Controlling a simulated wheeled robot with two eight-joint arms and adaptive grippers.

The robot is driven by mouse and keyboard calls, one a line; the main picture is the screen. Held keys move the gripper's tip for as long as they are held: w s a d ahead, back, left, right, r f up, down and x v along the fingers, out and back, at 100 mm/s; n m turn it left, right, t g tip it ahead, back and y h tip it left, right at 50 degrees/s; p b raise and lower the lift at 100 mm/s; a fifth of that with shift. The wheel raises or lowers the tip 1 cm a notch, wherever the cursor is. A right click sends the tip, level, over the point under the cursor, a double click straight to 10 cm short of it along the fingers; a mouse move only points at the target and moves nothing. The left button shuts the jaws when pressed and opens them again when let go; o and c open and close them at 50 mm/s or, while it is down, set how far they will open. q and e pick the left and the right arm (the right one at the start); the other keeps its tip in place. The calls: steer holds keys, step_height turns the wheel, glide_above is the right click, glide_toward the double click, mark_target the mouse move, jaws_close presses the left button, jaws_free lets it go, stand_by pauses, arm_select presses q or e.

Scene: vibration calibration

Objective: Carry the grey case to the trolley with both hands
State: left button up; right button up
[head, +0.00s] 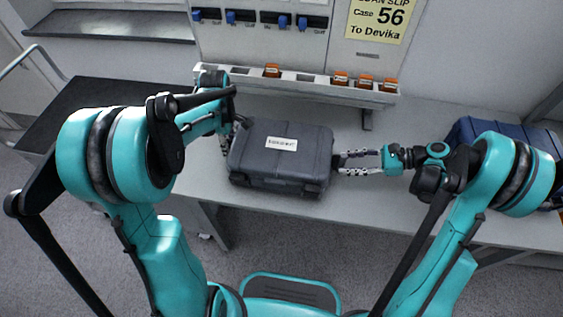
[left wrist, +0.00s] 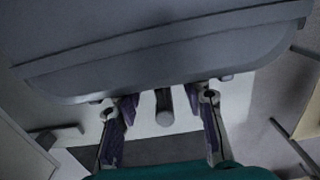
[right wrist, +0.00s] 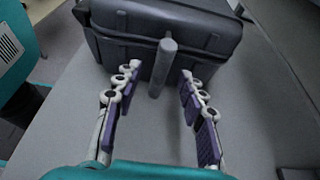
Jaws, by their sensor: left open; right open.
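The grey case (head: 262,172) lies flat on the pale bench, a white label on its lid. My right gripper (head: 356,162) is at its right end, open. In the right wrist view a grey bar (right wrist: 164,62) sticks out from the case (right wrist: 130,22) between the spread fingers. My left gripper (head: 229,138) is at the case's left end, partly hidden by my arm. In the left wrist view its open fingers stand on both sides of a similar bar (left wrist: 164,107), close under the case (left wrist: 150,50). A black-topped surface with a rail (head: 85,98), apparently the trolley, stands at left.
A blue case (head: 480,130) stands on the bench (head: 365,205) at right, partly behind my right arm. A panel at the back holds blue clips and a ledge with orange items (head: 340,79). A yellow slip (head: 381,18) reads Case 56, To Devika.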

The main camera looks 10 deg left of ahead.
arm_select(q)
steer(key=shift+f, duration=2.25)
arm_select(e)
steer(key=shift+x, duration=1.45)
arm_select(q)
jaws_close()
arm_select(e)
jaws_close()
